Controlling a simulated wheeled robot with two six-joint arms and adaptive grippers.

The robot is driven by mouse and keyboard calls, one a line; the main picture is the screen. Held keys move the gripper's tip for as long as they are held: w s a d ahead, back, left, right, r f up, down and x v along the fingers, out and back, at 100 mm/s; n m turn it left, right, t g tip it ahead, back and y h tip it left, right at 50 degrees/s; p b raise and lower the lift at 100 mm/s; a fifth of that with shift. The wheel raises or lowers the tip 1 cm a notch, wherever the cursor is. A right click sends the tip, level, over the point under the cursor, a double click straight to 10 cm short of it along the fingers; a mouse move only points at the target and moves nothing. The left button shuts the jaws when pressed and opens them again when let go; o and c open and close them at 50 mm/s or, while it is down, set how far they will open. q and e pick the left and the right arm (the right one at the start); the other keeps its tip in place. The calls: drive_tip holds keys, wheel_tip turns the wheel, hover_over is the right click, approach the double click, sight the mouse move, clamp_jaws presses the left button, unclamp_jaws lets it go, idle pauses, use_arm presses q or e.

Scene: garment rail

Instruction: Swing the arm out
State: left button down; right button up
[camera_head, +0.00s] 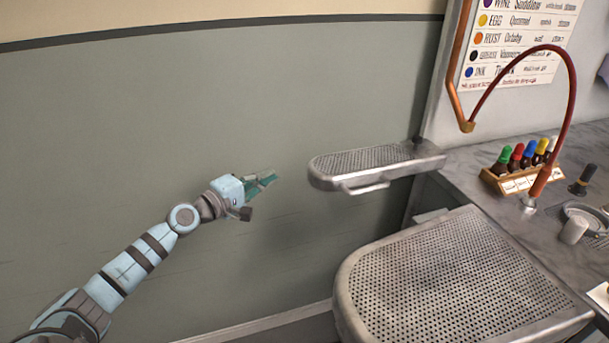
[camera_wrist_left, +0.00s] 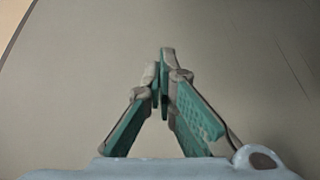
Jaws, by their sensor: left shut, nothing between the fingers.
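A narrow perforated metal arm (camera_head: 365,160) with a rounded end juts out to the left from the bench. A small bar handle (camera_head: 366,188) shows on its near side. My left gripper (camera_head: 270,177) is shut and empty, in the air left of the metal arm's rounded end, with a gap between them. In the left wrist view its fingertips (camera_wrist_left: 163,60) meet with only plain wall behind. My right gripper is not in view.
A large perforated board (camera_head: 460,285) sits lower, below and right of the narrow arm. A grey bench (camera_head: 455,165) at the right holds a wooden rack (camera_head: 510,178) of coloured bottles and a curved red hose (camera_head: 568,95). The wall (camera_head: 200,110) is bare on the left.

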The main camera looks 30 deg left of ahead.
use_arm(q)
drive_tip(key=r, duration=0.1)
drive_tip(key=d+r+h, duration=0.1)
drive_tip(key=shift+r, duration=0.4)
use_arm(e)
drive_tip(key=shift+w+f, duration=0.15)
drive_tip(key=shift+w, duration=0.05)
use_arm(q)
drive_tip(key=x, duration=1)
drive_tip(key=s+d+p, duration=0.2)
drive_tip(key=d+p, duration=0.1)
drive_tip(key=shift+s+d+r, duration=0.1)
drive_tip(key=shift+r, duration=0.05)
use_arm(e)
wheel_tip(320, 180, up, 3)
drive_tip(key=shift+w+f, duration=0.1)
